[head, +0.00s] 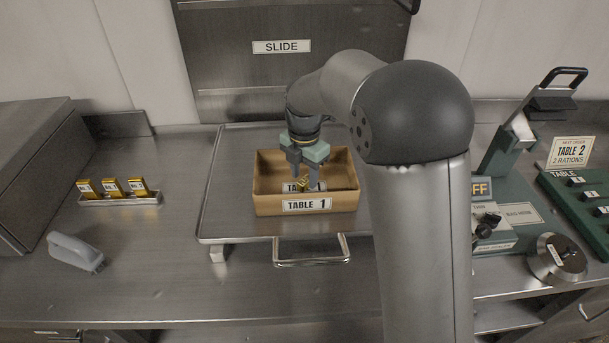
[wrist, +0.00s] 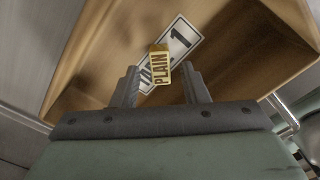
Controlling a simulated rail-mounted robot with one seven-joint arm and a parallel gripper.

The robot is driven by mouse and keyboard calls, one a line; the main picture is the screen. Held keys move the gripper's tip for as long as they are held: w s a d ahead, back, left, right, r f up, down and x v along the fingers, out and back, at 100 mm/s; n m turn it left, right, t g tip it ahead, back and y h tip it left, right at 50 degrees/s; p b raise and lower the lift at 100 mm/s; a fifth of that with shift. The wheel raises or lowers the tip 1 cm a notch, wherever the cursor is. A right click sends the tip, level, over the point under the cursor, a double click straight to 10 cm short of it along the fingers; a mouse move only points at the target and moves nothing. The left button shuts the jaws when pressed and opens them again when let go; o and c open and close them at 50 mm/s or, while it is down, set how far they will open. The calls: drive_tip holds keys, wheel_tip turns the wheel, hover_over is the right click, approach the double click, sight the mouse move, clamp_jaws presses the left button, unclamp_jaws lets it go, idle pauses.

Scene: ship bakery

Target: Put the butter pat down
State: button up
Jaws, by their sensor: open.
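My gripper (head: 304,183) reaches down into this box. In the wrist view its two fingers (wrist: 160,80) are open, one on each side of the pat, with a visible gap to both. In the head view the pat (head: 303,182) is a small gold patch between the fingers. Whether its underside touches the box floor cannot be told.
The box stands on a metal tray (head: 228,205) with a front handle, below a SLIDE hatch (head: 290,85). A rack (head: 120,200) with several gold blocks and a grey brush-like tool (head: 75,252) lie left. Green equipment (head: 505,225) stands right. The box walls surround my fingers.

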sight(305, 180)
wheel_tip(305, 180, up, 11)
drive_tip(key=s+d+f+m, duration=0.3)
drive_tip(key=s+d+m, duration=0.2)
drive_tip(key=s+m, duration=0.4)
drive_tip(key=s+d+f+m, duration=0.3)
drive_tip(key=s+d+m, duration=0.2)
drive_tip(key=s+m, duration=0.4)
drive_tip(key=s+d+f+m, duration=0.3)
drive_tip(key=s+d+m, duration=0.2)
drive_tip(key=s+m, duration=0.4)
drive_tip(key=shift+s+f+m, duration=0.3)
drive_tip(key=shift+s+f, duration=0.05)
drive_tip(key=shift+s, duration=0.3)
